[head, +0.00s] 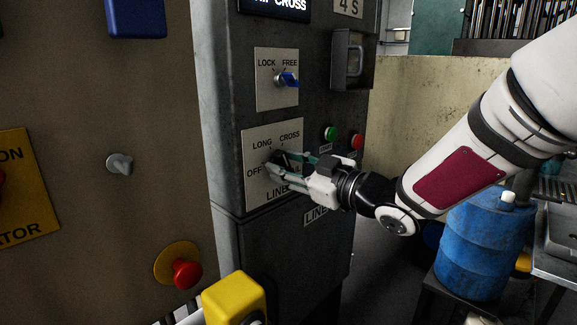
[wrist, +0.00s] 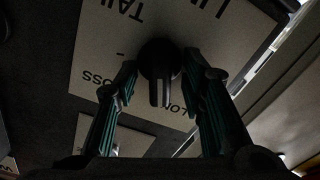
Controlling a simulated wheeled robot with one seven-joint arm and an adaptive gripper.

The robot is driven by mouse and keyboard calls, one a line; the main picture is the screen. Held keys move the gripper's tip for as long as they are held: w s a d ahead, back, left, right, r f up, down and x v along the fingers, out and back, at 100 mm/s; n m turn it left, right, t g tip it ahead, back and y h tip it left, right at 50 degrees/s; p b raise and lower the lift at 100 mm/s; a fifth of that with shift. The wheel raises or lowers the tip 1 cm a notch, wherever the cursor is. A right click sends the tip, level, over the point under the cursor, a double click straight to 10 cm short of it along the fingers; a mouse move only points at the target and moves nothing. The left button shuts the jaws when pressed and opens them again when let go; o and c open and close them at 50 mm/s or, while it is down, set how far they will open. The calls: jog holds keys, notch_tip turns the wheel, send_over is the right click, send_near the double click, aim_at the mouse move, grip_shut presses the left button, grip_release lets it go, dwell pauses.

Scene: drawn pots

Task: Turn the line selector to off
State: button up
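The line selector is a black knob (wrist: 160,60) with a bar-like handle, on a pale label plate (head: 256,140) on the grey cabinet. The plate reads OFF at left, LONG at top and CROSS at upper right; a TAIL label shows in the wrist view. In the upside-down wrist view the handle points down towards LONG. My gripper (head: 276,164) is at the plate and largely hides the knob in the head view. In the wrist view its two fingers (wrist: 160,78) stand open on either side of the knob, with visible gaps beside the handle.
Above is a LOCK/FREE plate with a blue selector (head: 288,79). A green button (head: 330,133) and a red button (head: 357,142) sit right of the plate. A red mushroom button (head: 187,274) and a yellow box (head: 234,298) stand at lower left. A blue barrel (head: 482,245) is at right.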

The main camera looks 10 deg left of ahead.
jog(key=v, duration=1.2)
